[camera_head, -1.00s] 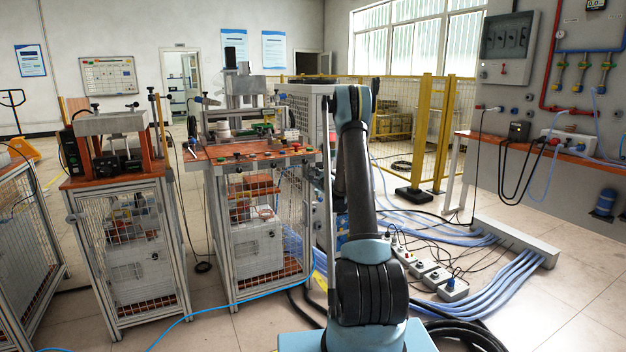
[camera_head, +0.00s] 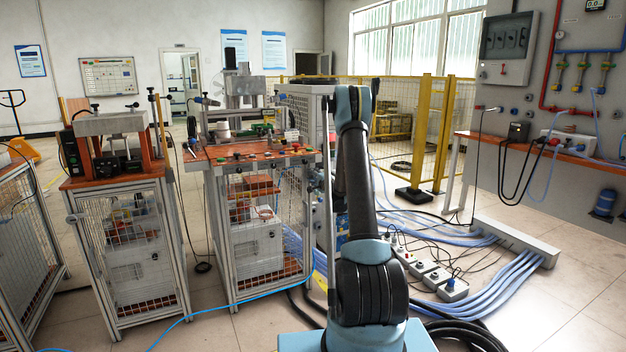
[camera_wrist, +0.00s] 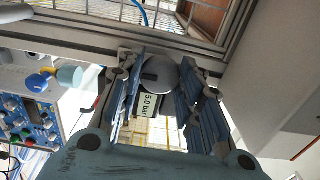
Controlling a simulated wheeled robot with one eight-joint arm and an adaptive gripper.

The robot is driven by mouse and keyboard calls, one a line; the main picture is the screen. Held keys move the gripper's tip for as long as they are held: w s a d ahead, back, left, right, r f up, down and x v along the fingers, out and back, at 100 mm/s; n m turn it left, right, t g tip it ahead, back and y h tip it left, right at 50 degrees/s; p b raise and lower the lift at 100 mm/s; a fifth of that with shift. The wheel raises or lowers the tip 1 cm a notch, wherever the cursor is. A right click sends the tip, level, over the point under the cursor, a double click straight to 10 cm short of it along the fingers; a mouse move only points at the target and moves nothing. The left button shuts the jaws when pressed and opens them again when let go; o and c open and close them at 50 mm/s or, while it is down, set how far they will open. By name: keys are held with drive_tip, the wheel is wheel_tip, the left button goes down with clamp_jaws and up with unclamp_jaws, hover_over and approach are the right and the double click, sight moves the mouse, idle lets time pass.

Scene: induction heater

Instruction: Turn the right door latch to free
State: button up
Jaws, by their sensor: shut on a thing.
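In the wrist view, my gripper (camera_wrist: 160,82) has its two blue-grey fingers on either side of a round grey latch (camera_wrist: 158,70). The fingers are shut on it. The latch sits at a grey metal frame rail (camera_wrist: 75,40) of a wire-mesh door (camera_wrist: 110,10). Its exact turn angle is hard to tell, as the fingers cover its sides. In the head view, my gripper and the latch are hidden behind my own arm.
The wrist view shows a blue control panel (camera_wrist: 30,125) at the left and a pale wall (camera_wrist: 265,70) at the right. In the head view, mesh-sided workstations (camera_head: 125,250) stand at the left. Blue hoses (camera_head: 490,295) and power strips (camera_head: 425,268) lie on the floor at the right.

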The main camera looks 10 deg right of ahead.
idle(0.5)
drive_tip(key=o, duration=1.1)
drive_tip(key=shift+f, duration=0.15)
drive_tip(key=shift+c, duration=0.2)
drive_tip(key=v, duration=1.2)
